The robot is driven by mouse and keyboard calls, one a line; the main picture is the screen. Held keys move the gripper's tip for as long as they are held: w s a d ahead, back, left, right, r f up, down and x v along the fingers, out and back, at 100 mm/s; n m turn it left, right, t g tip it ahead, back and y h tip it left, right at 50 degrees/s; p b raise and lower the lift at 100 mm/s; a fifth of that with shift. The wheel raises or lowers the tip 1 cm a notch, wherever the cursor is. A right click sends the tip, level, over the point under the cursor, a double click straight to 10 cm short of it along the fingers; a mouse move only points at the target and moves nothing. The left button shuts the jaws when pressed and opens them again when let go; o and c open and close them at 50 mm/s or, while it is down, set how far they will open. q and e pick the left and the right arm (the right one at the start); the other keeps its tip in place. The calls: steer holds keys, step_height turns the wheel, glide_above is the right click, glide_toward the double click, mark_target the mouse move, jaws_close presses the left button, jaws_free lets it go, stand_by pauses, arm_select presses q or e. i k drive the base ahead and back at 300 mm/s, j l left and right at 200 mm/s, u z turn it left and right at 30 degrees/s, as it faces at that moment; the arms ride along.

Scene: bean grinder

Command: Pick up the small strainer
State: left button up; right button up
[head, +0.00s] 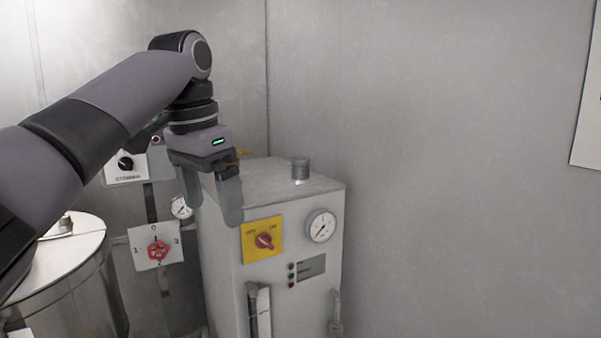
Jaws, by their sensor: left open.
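A small grey ribbed metal cylinder (300,170), which may be the small strainer, stands upright on top of the grey machine cabinet (220,262). I cannot tell for sure that it is the strainer. My left gripper (213,208) points down at the cabinet's left side, in front of its top edge in the picture. Its two fingers are apart with nothing visible between them. It is to the left of the cylinder and clear of it. My right gripper is not in view.
The cabinet front has a yellow switch plate (262,240), a gauge (321,226) and a pipe handle (336,312). A large steel drum (85,285) stands at lower left. Wall switches (156,248) are behind. Grey walls close off the back and right.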

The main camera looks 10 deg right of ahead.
mark_target(299, 164)
steer(key=i+l, duration=0.5)
steer(key=i, duration=0.15)
steer(key=i+l, duration=0.55)
steer(key=i, duration=0.1)
